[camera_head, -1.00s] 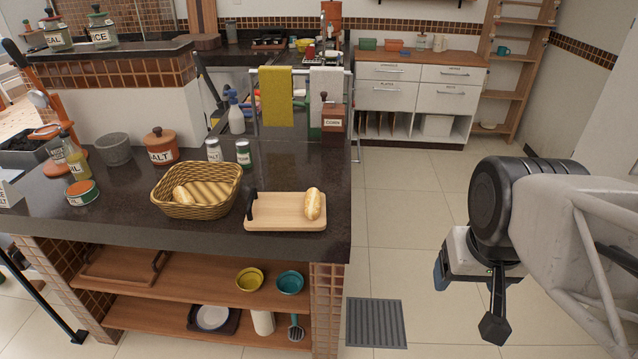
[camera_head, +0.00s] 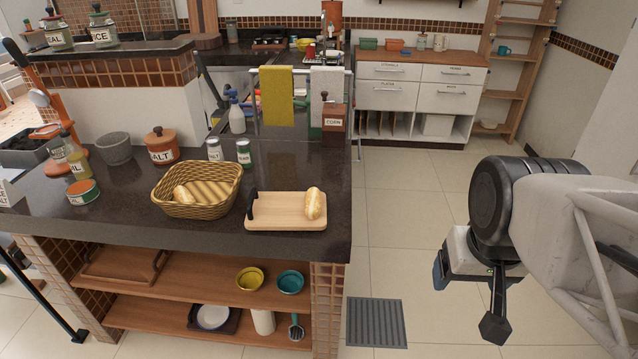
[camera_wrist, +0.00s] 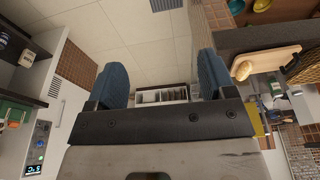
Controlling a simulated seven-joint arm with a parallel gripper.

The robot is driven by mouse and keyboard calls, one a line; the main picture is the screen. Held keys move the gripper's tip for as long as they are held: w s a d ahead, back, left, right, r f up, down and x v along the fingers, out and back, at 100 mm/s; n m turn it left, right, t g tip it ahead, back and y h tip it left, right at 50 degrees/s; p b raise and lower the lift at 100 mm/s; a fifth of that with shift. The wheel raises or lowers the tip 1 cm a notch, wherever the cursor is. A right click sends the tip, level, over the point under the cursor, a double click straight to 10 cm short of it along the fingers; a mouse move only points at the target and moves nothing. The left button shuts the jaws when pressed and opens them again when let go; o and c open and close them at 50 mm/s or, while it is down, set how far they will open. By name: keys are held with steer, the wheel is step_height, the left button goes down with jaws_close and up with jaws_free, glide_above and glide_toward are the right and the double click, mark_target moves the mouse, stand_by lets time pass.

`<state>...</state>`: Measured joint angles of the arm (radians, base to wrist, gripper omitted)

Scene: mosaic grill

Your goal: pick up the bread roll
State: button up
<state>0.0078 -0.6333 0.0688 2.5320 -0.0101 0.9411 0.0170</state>
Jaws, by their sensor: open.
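One bread roll (camera_head: 315,204) lies on the right part of a light wooden tray (camera_head: 285,222) with a dark handle, on the dark counter. Another roll (camera_head: 183,194) lies in the wicker basket (camera_head: 215,211) to the left of the tray. In the wrist view, a roll (camera_wrist: 242,69) shows on the wooden tray (camera_wrist: 275,58) at the right. My gripper (camera_head: 468,302) is at the right of the head view, over the floor and well away from the counter. In the wrist view its two blue fingers (camera_wrist: 162,80) are wide apart with nothing between them.
A salt pot (camera_head: 162,148), two small jars (camera_head: 229,151) and a corn box (camera_head: 333,121) stand behind the basket and tray. Towels (camera_head: 277,97) hang behind the counter. The floor (camera_head: 405,225) between counter and arm is clear, with a grey floor grate (camera_head: 376,322).

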steer(key=w+a+f+n+t+y, duration=0.1)
steer(key=w+a+f+t, duration=0.2)
steer(key=w+a, duration=0.55)
steer(key=w+a+f+n+t+y, duration=0.1)
steer(key=w+a+f+t+y, duration=0.15)
steer(key=w+a, duration=0.6)
steer(key=t+h, duration=0.2)
steer(key=t, duration=0.3)
glide_toward(313, 202)
steer(key=shift+w+d+f+m, duration=0.1)
steer(key=shift+w+f+m, duration=0.1)
steer(key=shift+w, duration=0.25)
steer(key=shift+w+d+f+m, duration=0.1)
steer(key=shift+w+f+m, duration=0.1)
steer(key=shift+w, duration=0.3)
steer(key=shift+w+a+f+t, duration=0.15)
steer(key=shift+a+f+t, duration=0.1)
steer(key=shift+a+f, duration=0.1)
steer(key=shift+x, duration=1.35)
steer(key=shift+x, duration=2.55)
